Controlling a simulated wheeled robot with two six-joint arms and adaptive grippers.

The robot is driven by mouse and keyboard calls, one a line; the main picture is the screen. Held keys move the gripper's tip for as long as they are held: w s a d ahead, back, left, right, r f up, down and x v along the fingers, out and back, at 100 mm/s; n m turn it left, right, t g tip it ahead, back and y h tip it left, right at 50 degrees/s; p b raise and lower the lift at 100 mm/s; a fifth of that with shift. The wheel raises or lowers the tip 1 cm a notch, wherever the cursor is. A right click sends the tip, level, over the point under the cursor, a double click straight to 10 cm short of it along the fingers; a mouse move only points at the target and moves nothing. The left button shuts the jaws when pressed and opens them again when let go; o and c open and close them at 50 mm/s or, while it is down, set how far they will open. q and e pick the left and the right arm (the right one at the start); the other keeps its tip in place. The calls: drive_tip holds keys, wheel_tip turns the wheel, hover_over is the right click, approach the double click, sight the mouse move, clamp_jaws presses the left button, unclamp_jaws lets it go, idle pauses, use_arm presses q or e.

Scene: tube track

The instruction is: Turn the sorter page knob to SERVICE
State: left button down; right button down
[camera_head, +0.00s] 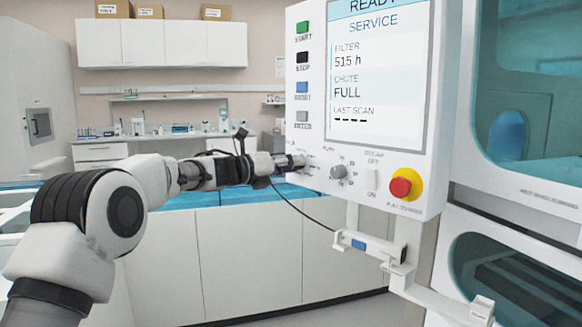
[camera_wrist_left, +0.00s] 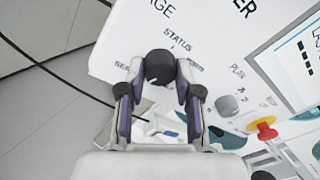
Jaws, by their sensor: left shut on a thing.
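The sorter's white control panel (camera_head: 310,135) fills the upper right of the head view. Its screen (camera_head: 375,75) reads READY, SERVICE, FILTER 515 h, CHUTE FULL and LAST SCAN with dashes. My left gripper (camera_head: 295,163) reaches the panel's lower left corner. In the left wrist view its fingers (camera_wrist_left: 158,80) are shut on the dark page knob (camera_wrist_left: 159,65). STATUS is printed above the knob, and a partly covered label starting with SER is at its left. I cannot make out a pointer mark. In the head view the gripper hides the knob. My right gripper is not in view.
Right of the page knob are a grey plan knob (camera_head: 339,172), a white switch (camera_head: 371,180) and a red stop button (camera_head: 401,187). Several push buttons (camera_head: 302,87) line the panel's left side. A scanner (camera_head: 368,244) with a black cable hangs on a bracket below.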

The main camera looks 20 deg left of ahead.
use_arm(q)
drive_tip(key=c, duration=0.8)
unclamp_jaws()
drive_tip(key=shift+w, duration=0.1)
drive_tip(key=v, duration=1.2)
drive_tip(key=shift+f, duration=0.1)
